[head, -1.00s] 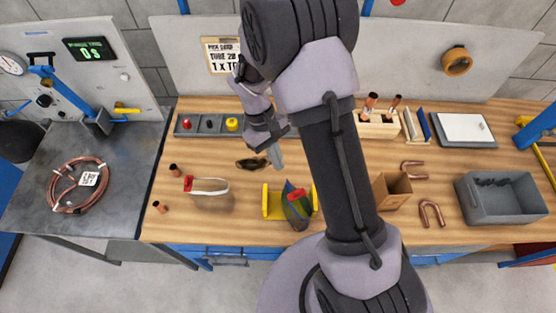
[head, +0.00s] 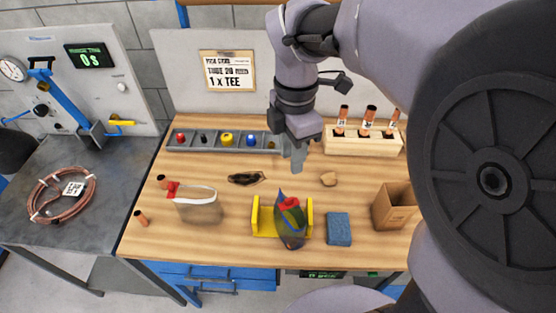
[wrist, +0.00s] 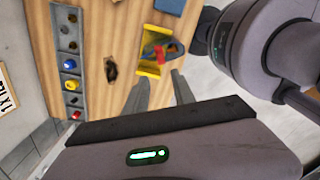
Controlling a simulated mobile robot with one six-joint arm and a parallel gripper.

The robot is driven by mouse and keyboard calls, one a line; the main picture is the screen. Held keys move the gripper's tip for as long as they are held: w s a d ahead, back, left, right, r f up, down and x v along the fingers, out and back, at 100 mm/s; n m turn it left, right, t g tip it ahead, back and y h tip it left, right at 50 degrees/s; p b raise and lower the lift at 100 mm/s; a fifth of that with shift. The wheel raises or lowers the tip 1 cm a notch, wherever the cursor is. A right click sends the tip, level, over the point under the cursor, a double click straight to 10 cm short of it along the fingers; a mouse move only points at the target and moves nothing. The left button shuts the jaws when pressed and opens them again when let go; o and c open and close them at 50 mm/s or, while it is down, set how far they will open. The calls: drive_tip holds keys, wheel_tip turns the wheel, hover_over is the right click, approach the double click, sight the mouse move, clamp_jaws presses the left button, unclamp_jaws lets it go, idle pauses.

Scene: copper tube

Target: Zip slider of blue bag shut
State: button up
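A bag with blue edging and a red part on top (head: 290,228) stands in a yellow holder (head: 256,217) near the bench's front edge. I take it as the blue bag; its slider is too small to make out. My gripper (head: 297,165) is in the air above the bench, behind and above the holder, touching nothing. In the wrist view, my gripper (wrist: 158,78) has its two fingers apart with nothing between them. The yellow holder (wrist: 150,68) and the bag (wrist: 165,52) show just beyond the fingertips.
A clear bag with a red end (head: 197,206) stands to the left. A blue sponge (head: 339,229) and a cardboard box (head: 394,207) are to the right. A dark scrap (head: 246,178), a grey parts tray (head: 215,149) and a wooden tube rack (head: 362,146) lie behind.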

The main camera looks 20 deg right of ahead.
sight(289, 198)
wheel_tip(289, 198, down, 15)
drive_tip(key=b, duration=0.6)
drive_tip(key=shift+f, duration=0.2)
clamp_jaws()
idle(0.7)
